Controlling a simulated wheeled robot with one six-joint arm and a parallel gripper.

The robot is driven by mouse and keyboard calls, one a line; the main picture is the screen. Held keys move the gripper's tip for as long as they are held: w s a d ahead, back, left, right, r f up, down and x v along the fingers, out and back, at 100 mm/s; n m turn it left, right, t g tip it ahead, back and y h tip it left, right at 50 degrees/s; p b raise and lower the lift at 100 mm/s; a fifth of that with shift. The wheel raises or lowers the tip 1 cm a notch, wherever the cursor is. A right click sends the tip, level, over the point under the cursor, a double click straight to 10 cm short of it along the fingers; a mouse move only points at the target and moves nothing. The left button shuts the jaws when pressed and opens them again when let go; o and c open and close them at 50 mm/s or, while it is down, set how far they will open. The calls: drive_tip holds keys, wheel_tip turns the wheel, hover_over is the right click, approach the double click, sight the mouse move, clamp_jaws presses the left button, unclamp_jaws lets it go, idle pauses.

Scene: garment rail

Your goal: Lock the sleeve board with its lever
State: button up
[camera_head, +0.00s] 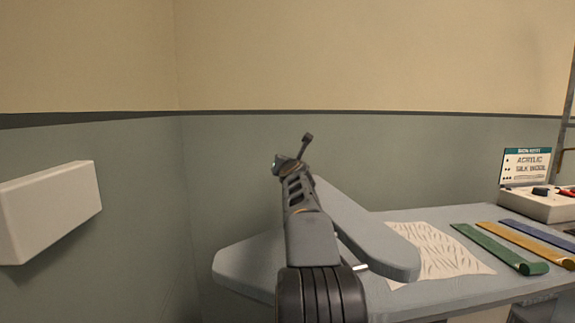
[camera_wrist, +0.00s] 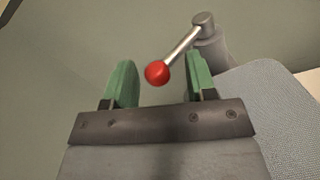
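The sleeve board (camera_head: 375,240) is a grey-blue padded arm above the ironing table in the head view. Its grey padded surface (camera_wrist: 275,105) also shows at the right of the wrist view. The lever (camera_wrist: 182,45) is a metal rod with a red ball knob (camera_wrist: 157,73), running from a grey round pivot (camera_wrist: 205,24) down and left. My gripper (camera_wrist: 159,68) is open, its green fingers apart. The red knob appears between the fingertips; I cannot tell its depth or any contact. In the head view my arm hides the lever, and my gripper (camera_head: 283,162) is small there.
The ironing table (camera_head: 240,265) carries a patterned cloth (camera_head: 440,250) and green (camera_head: 500,248), yellow (camera_head: 525,242) and blue strips (camera_head: 540,234). A control box (camera_head: 540,203) and sign (camera_head: 525,166) stand at right. A white box (camera_head: 50,208) is at left.

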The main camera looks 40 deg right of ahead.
drive_tip(key=b+v, duration=0.2)
drive_tip(key=v, duration=1.2)
drive_tip(key=shift+r, duration=0.1)
